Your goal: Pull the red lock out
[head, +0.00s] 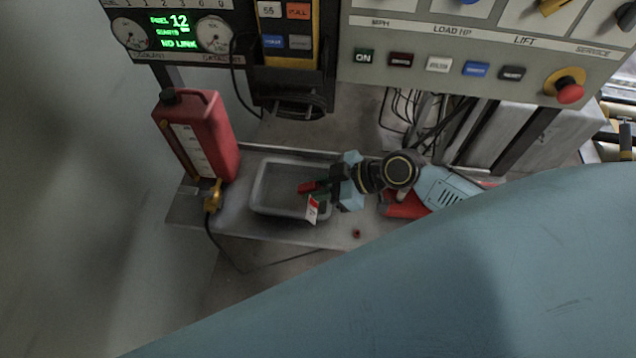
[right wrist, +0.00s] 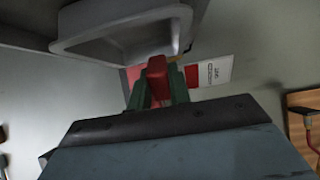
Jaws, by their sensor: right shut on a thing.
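The red lock (head: 308,187) is at the fingertips of my right gripper (head: 322,190), over the right part of a grey tray. In the right wrist view, the red lock (right wrist: 157,78) stands between the two green fingers of my right gripper (right wrist: 158,92), which is shut on it. A red and white tag (head: 313,208) hangs below the fingers, and it also shows in the right wrist view (right wrist: 212,73). How the tag is joined to the lock is hidden. My left gripper is not in view.
The grey tray (head: 257,206) sits on a metal shelf (head: 240,228). A red jug (head: 215,135) stands at its left, with a brass valve (head: 208,194) in front. A control panel (head: 440,45) with a red stop button (head: 569,93) is above. A small red piece (head: 356,234) lies near the shelf's front edge.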

